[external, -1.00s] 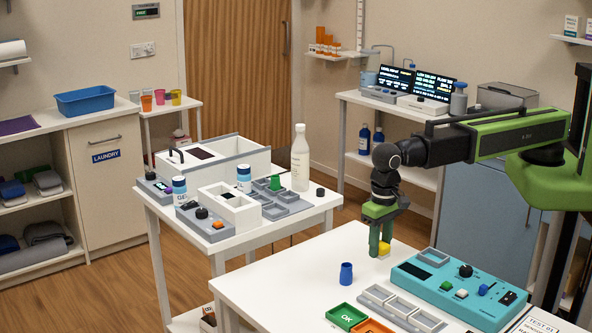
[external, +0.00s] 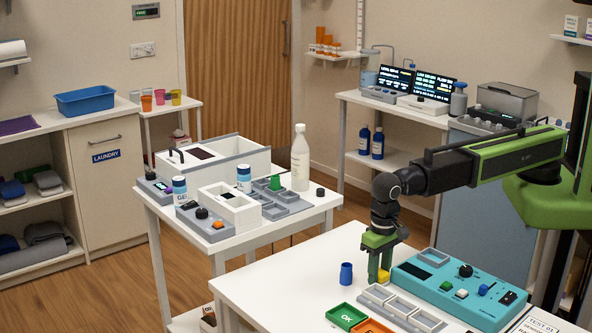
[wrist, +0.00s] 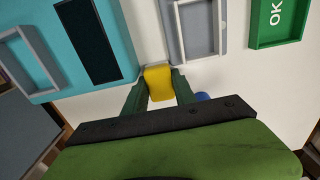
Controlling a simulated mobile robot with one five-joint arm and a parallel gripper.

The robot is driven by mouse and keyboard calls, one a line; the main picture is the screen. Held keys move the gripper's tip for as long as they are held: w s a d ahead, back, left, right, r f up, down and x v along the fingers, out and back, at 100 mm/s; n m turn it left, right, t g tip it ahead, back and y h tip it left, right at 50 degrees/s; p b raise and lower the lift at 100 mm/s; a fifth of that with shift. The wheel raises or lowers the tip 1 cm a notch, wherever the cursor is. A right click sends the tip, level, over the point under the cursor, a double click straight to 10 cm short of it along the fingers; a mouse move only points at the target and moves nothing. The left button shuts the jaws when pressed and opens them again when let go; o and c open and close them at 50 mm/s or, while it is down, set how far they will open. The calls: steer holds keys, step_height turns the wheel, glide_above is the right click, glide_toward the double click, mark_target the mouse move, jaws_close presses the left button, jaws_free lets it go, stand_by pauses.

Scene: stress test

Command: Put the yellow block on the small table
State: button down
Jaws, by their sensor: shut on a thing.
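The yellow block (external: 383,275) is between the fingers of my gripper (external: 380,270). My gripper is shut on it, low over the white front table (external: 290,280), between the blue cup and the teal panel. I cannot tell whether the block touches the tabletop. In the wrist view the yellow block (wrist: 159,83) shows between the two green fingertips (wrist: 160,88). Another white table (external: 230,240), to the left, holds several devices and bottles. A small white table (external: 185,103) with coloured cups stands at the back. I cannot tell which one the task calls small.
The blue cup (external: 346,274) stands left of my gripper. The teal panel (external: 450,285) is to its right. Grey trays (external: 388,303) and a green OK tray (external: 346,317) lie in front. The front table's left part is clear. A white bottle (external: 300,158) stands on the left table.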

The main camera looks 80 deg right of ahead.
steer(key=c, duration=1)
jaws_free()
steer(key=shift+f, duration=0.1)
step_height(320, 180, up, 12)
steer(key=p, duration=1.2)
